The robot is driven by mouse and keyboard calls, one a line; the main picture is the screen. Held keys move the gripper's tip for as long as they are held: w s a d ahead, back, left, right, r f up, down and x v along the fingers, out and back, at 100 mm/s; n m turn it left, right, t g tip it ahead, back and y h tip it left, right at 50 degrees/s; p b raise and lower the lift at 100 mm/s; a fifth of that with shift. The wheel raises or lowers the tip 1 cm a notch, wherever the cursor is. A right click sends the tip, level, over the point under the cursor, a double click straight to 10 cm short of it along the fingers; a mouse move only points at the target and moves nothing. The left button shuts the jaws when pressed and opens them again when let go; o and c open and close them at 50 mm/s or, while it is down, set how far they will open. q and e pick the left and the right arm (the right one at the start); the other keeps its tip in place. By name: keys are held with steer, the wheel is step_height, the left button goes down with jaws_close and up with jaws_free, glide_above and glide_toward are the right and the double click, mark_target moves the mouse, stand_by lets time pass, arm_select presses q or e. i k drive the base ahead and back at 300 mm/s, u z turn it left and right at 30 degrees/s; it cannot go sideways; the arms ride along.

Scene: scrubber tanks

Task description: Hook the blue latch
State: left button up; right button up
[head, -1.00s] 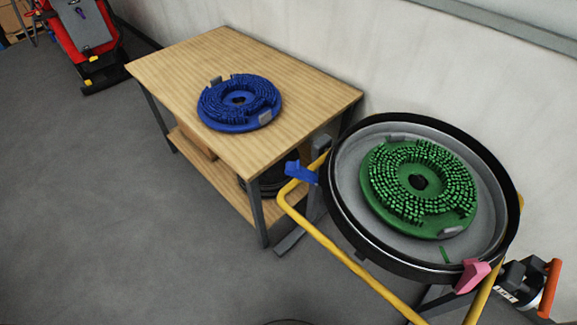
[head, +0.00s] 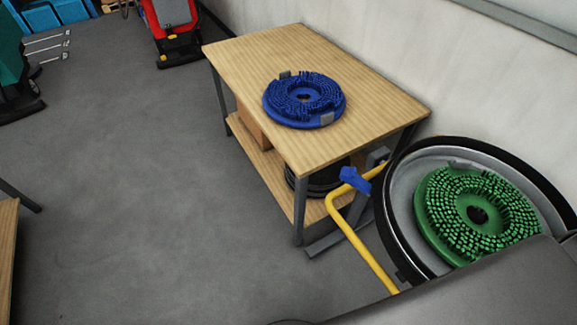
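The blue latch (head: 354,181) is a small blue lever on the left side of the round black-rimmed housing (head: 384,225), close to a yellow tube frame. I cannot tell from this angle whether it is hooked. A green brush disc (head: 477,213) lies inside the housing, bristles up. Neither of my grippers is in view. A dark grey surface at the lower right covers the near part of the housing.
A wooden table (head: 315,60) with a lower shelf stands against the wall, with a blue brush disc (head: 304,100) on top. Open grey floor (head: 170,190) lies to the left.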

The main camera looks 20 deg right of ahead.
mark_target(349, 175)
steer(key=u, duration=0.7)
steer(key=i, duration=3.65)
steer(key=z, duration=3.8)
